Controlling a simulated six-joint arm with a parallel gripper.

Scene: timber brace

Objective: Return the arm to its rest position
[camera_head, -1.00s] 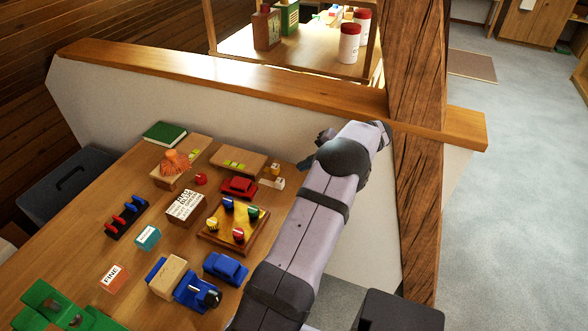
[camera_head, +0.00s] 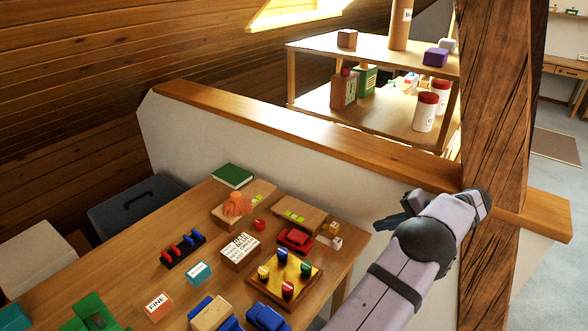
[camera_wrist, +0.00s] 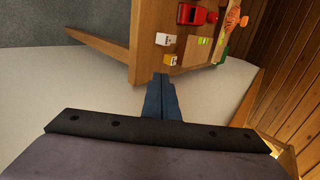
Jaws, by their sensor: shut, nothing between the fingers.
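My gripper (camera_head: 402,212) is beside the right end of the table, in front of the low white wall. In the wrist view its dark blue fingers (camera_wrist: 162,97) are shut together with nothing between them. The fingers point toward the table edge, and no object touches them. In the head view my arm rises from the bottom right and bends at a dark joint near the timber post.
The wooden table (camera_head: 143,262) holds a red car (camera_head: 295,239), a peg board (camera_head: 285,277), small blocks and a green book (camera_head: 233,175). A timber post (camera_head: 494,150) stands close to my arm. A ledge (camera_head: 300,137) tops the low wall; shelves (camera_head: 375,125) stand behind it.

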